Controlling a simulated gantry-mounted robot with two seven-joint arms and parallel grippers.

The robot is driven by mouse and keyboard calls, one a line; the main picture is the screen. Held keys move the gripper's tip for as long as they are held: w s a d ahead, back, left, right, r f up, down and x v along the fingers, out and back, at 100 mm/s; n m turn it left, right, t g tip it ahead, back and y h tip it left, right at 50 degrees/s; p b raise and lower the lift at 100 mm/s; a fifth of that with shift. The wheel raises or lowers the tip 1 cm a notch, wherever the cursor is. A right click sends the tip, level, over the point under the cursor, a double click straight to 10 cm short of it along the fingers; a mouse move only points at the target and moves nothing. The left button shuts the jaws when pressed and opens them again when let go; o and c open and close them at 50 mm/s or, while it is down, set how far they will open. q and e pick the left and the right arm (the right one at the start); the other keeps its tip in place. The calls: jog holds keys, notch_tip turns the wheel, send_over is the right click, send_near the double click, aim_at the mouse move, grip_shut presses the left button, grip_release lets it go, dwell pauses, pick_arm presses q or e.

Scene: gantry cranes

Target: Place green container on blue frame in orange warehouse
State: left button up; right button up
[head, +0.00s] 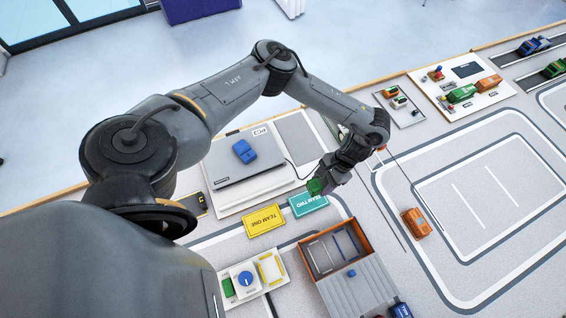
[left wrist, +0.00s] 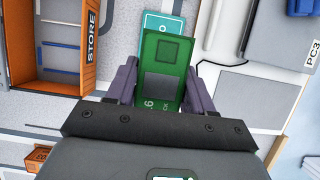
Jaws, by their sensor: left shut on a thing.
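My left gripper (head: 328,180) is shut on a green container (head: 316,187) and holds it above the table near the teal card. In the left wrist view the green container (left wrist: 163,66) sits between the two fingers of the gripper (left wrist: 160,88). The orange warehouse (head: 309,258) stands below and to the right of the gripper in the head view, with blue and white bars inside its open part. Its wall with the word STORE shows in the left wrist view (left wrist: 91,42). A blue frame (head: 344,243) shows inside the warehouse. My right gripper is not in view.
A teal card (head: 308,204) and a yellow card (head: 263,220) lie left of the warehouse. A laptop (head: 236,160) with a blue object on it is farther back. An orange vehicle (head: 416,222) stands to the right. A white control panel (head: 251,281) lies at the front left.

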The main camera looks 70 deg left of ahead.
pick_arm(q)
jog(key=b, duration=0.4)
send_over(302, 173)
jog(key=w, duration=0.1)
notch_tip(302, 173, down, 7)
jog(key=shift+w, duration=0.15)
jog(key=shift+a+f+b, duration=0.1)
jog(key=shift+f+b, duration=0.55)
jog(key=shift+f, duration=1.35)
jog(key=shift+f, duration=0.1)
jog(key=shift+f, duration=0.15)
jog(key=o, duration=1.1)
jog(key=shift+f, duration=0.1)
jog(key=shift+a, duration=0.1)
